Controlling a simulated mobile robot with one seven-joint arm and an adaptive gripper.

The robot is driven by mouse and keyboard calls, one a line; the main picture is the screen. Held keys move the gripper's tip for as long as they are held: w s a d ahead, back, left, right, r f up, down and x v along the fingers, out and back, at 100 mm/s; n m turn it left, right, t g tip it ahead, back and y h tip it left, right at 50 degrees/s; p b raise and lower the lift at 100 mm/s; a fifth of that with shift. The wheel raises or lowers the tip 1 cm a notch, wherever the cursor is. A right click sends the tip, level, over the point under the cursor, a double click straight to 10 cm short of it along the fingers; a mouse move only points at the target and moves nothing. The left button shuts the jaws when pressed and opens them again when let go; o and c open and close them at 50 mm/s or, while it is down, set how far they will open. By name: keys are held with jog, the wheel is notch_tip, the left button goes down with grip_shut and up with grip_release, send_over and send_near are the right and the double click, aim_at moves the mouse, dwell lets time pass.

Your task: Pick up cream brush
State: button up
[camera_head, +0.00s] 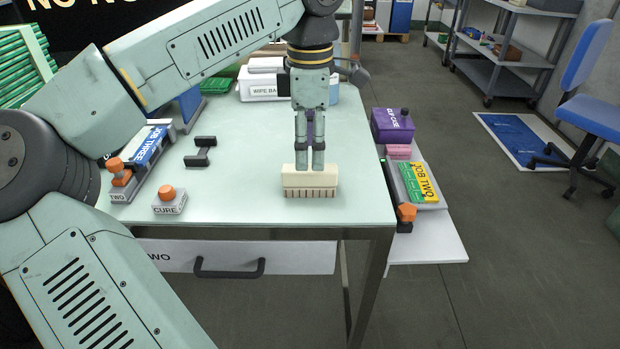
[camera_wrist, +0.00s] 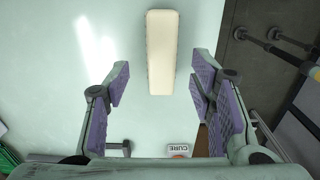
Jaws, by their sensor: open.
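The cream brush (camera_head: 310,181) stands bristles down near the front right edge of the pale green table. It is a long cream block with a row of bristles below. In the wrist view the brush (camera_wrist: 162,40) runs lengthwise away from me, its near end between my open fingertips in the picture. My gripper (camera_head: 310,163) points down at the brush's far side in the head view. In the wrist view my gripper (camera_wrist: 160,78) is open, with a pad on each side and nothing held. I cannot tell the gap in height between fingertips and brush.
A grey block marked CURE (camera_head: 168,202) and a dark handle-shaped item (camera_head: 200,152) lie left of the brush. A white wipe box (camera_head: 262,87) stands behind. A lower side shelf with a purple box (camera_head: 391,125) is at the right. The table around the brush is clear.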

aim_at(310, 168)
notch_tip(310, 168, down, 5)
jog(key=shift+s+f+p, duration=0.1)
jog(key=shift+s+p, duration=0.05)
jog(key=shift+p, duration=0.15)
grip_shut()
dwell(0.6)
